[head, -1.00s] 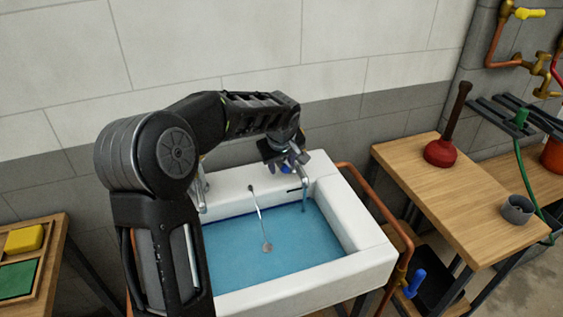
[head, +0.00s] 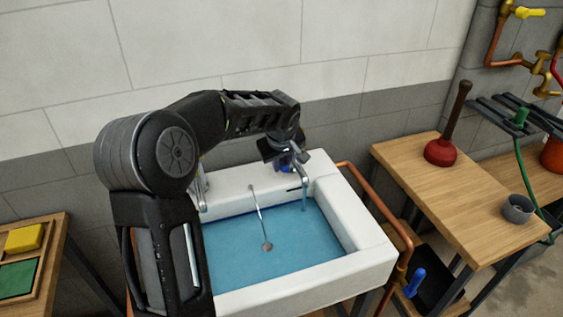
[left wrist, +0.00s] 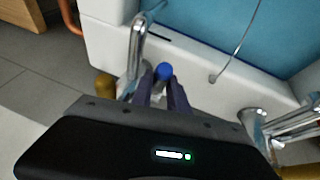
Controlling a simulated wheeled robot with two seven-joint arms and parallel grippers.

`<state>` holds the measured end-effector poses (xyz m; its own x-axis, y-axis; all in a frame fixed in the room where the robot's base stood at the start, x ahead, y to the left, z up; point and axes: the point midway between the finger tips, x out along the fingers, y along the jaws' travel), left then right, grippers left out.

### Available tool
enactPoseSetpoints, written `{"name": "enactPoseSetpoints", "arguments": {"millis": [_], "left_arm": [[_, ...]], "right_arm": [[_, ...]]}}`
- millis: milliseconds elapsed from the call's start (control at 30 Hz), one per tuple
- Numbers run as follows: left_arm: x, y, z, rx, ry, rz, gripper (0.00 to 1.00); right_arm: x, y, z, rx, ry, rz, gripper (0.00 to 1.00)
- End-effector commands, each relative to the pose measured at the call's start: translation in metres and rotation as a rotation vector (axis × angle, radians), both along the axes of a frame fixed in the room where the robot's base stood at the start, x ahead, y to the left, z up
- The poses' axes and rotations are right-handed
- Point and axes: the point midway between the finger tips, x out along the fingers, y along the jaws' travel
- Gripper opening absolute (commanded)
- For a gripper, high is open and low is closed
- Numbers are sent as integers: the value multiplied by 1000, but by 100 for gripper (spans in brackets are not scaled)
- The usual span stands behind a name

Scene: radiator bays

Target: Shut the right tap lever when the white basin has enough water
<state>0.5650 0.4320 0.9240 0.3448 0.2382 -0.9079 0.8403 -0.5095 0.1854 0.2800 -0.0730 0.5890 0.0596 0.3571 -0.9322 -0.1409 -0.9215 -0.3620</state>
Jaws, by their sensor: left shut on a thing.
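The white basin (head: 365,262) holds blue water (head: 290,250) below its rim. The right tap (head: 303,178) stands at the basin's back right, and a thin stream falls from its spout. The right tap lever has a blue end (left wrist: 164,71), seen in the left wrist view beside the chrome spout (left wrist: 136,45). My left gripper (head: 287,160) is at this lever, and its two fingers (left wrist: 163,90) are shut on it. The gripper hides most of the lever in the head view. My right gripper is not in view.
A left tap (head: 201,190) stands behind my arm. A plug chain (head: 258,208) hangs into the water. A copper pipe (head: 375,190) runs along the basin's right side. A wooden bench (head: 440,205) at right carries a red plunger (head: 440,150) and a grey cup (head: 517,209).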

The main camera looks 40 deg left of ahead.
Motion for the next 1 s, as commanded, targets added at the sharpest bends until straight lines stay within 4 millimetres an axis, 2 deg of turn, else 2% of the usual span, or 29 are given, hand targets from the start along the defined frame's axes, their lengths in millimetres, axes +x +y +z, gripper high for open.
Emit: {"name": "enactPoseSetpoints", "arguments": {"millis": [800,900,1000], "left_arm": [[0,0,0,1,-1,0,0],[0,0,-2,6,-4,0,0],[0,-1,-7,21,-16,-2,0]], "right_arm": [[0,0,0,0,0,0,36],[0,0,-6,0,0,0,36],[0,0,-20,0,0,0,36]]}}
